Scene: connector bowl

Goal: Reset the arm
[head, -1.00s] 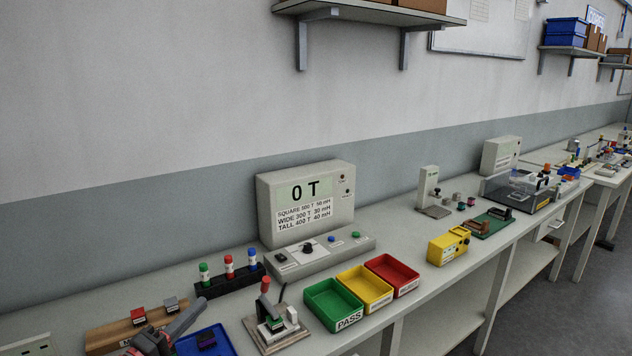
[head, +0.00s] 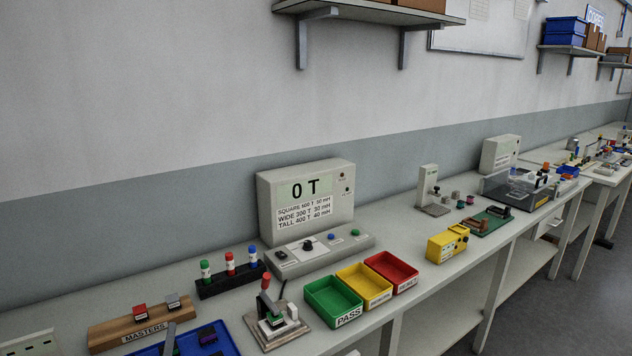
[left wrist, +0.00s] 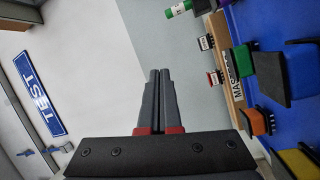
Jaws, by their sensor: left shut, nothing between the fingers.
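My left gripper (left wrist: 158,98) shows in the left wrist view with its two grey fingers together and nothing between them. In the head view only a grey part of it (head: 170,340) shows at the bottom left edge, over the blue tray (head: 222,350). The left wrist view also shows the blue tray (left wrist: 262,70) on the right, turned sideways, with several dark and coloured parts in it. My right gripper is in neither view.
A rack (head: 228,284) with three capped bottles, a small fixture (head: 300,335), a tester (head: 300,232) and green (head: 318,290), yellow (head: 362,285) and red (head: 398,268) bins stand on the bench.

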